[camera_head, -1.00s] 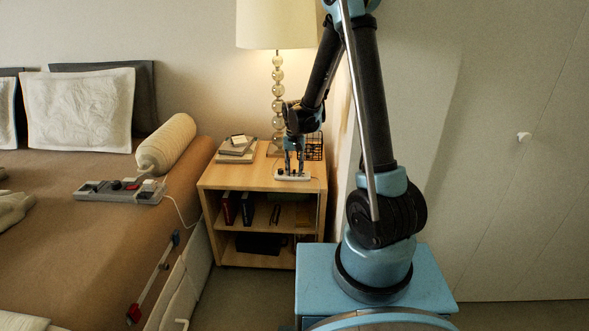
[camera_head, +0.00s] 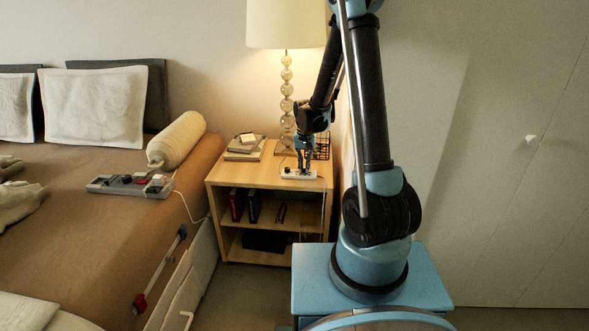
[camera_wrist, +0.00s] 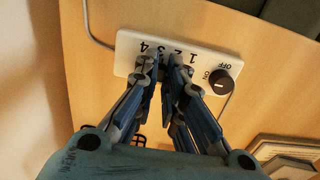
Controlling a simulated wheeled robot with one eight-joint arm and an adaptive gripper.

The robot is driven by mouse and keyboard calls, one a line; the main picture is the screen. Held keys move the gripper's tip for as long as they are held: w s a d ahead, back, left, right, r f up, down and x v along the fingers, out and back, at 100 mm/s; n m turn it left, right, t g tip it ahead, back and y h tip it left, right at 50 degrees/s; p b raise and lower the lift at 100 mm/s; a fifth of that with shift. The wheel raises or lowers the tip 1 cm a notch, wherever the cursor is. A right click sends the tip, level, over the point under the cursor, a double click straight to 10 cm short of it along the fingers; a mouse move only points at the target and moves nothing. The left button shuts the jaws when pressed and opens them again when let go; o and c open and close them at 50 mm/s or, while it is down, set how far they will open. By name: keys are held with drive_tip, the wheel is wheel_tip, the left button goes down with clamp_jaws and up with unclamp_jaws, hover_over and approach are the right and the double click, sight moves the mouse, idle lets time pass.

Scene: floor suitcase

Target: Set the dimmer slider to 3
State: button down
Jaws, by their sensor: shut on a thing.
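The dimmer (camera_wrist: 203,62) is a white plate lying on the nightstand top, with printed numbers and a black round ON/OFF knob (camera_wrist: 221,82) at its right in the wrist view. My gripper (camera_wrist: 163,75) is over the middle of the plate, with its two blue fingers close together by the number row. It is shut on the slider, which the fingertips hide. The numbers 4, 2 and 1 show; the 3 is partly covered near the left fingertip. In the head view the dimmer (camera_head: 299,175) shows as a small white strip under my gripper (camera_head: 304,170).
The wooden nightstand (camera_head: 228,177) holds a lit lamp (camera_head: 287,90), stacked books (camera_head: 244,148) and a black wire basket (camera_head: 321,146) behind my gripper. A bed (camera_head: 110,220) with a grey control box (camera_head: 130,185) stands at the left.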

drive_tip(key=shift+d, duration=0.25)
drive_tip(key=c, duration=1.7)
unclamp_jaws()
drive_tip(key=shift+a, duration=0.1)
drive_tip(key=shift+r, duration=0.15)
wheel_tip(320, 180, up, 12)
drive_tip(key=shift+f, duration=0.15)
